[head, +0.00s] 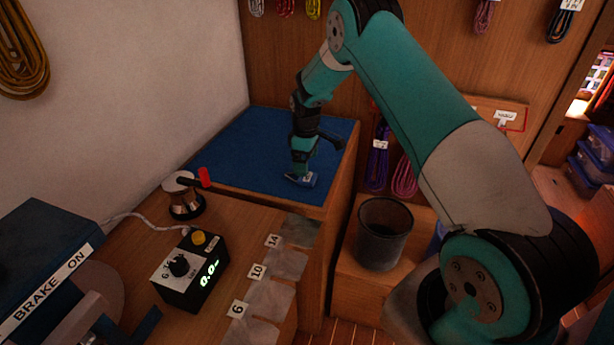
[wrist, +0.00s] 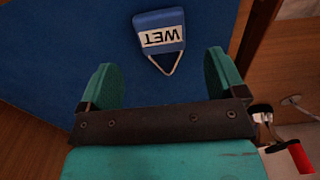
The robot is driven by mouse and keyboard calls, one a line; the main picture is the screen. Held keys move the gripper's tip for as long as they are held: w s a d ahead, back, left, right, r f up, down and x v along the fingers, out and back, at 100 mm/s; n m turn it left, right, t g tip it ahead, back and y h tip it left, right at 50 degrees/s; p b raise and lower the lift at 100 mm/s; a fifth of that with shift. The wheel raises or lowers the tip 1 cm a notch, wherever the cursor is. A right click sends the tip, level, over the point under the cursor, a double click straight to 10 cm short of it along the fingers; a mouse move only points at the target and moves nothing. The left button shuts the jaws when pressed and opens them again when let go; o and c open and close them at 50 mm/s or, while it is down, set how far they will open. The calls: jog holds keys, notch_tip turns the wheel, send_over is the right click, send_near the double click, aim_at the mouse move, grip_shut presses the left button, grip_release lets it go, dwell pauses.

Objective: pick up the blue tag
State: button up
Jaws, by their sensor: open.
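The blue tag (wrist: 163,29) lies on the blue mat (wrist: 45,50), with a white label reading WET and a pale cord loop at its near end. In the wrist view it sits just beyond my gripper (wrist: 163,77), ahead of the gap between the two teal fingers and a little toward the right one. My gripper is open and empty. In the head view my gripper (head: 300,175) points down over the front right part of the mat, and the tag (head: 306,180) shows right at the fingertips. I cannot tell there whether they touch.
A red-handled crank (head: 204,178) on a copper spool (head: 184,200) stands near the mat's front edge. A black control box (head: 190,272) sits on the wooden bench. A dark bin (head: 383,235) stands lower right. Coiled cords hang on the back wall. The mat's left part is clear.

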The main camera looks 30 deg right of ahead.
jog(key=shift+s+f+p, duration=0.1)
jog(key=shift+f+p, duration=1.05)
jog(key=shift+f, duration=1.45)
jog(key=shift+c, duration=0.2)
jog(key=c, duration=1)
